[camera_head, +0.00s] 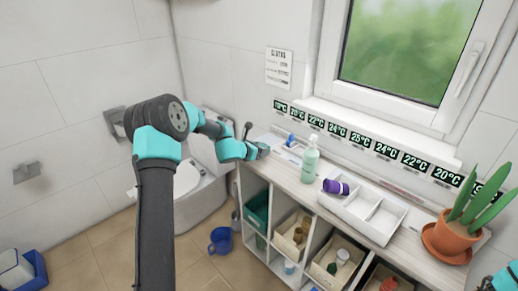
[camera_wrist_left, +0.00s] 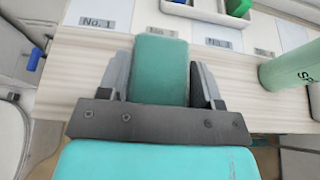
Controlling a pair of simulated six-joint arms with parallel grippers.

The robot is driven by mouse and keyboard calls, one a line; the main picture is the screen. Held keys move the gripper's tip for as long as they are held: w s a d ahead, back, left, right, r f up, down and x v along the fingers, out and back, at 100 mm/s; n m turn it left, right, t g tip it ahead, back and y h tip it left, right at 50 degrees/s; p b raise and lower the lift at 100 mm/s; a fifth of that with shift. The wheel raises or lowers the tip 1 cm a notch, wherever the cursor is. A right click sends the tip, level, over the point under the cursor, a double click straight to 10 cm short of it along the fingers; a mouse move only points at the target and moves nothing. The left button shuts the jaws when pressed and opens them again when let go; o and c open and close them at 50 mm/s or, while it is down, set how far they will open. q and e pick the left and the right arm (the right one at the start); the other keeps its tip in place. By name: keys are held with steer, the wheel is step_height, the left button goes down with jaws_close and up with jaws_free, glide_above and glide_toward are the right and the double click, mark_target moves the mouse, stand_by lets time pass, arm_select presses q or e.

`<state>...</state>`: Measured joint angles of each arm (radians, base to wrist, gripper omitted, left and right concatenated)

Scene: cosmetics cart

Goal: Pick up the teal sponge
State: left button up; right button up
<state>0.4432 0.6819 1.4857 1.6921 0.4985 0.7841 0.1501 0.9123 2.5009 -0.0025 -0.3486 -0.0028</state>
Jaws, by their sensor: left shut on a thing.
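The teal sponge (camera_wrist_left: 160,68) is a block seen in the left wrist view, between the two grey fingers of my left gripper (camera_wrist_left: 160,88). The fingers are shut on its sides, and its far part sticks out beyond them. It is over the wooden counter top; I cannot tell whether it touches the surface. In the head view my left gripper (camera_head: 262,150) is at the counter's left end, and the sponge is not clearly visible there. A part of my right arm shows at the lower right corner of the head view; its gripper is out of view.
A green pump bottle (camera_head: 310,160) stands right of my left gripper. A white divided tray (camera_head: 378,214) and a purple item (camera_head: 335,187) are farther along the counter. A potted plant (camera_head: 452,236) stands at the right. Labelled cards (camera_wrist_left: 97,20) lie on the counter.

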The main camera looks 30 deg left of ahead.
arm_select(q)
steer(key=s+d+r, duration=0.1)
steer(key=s+d, duration=0.5)
steer(key=s, duration=0.5)
steer(key=shift+d+r, duration=0.15)
steer(key=shift+d, duration=0.2)
steer(key=shift+s, duration=0.1)
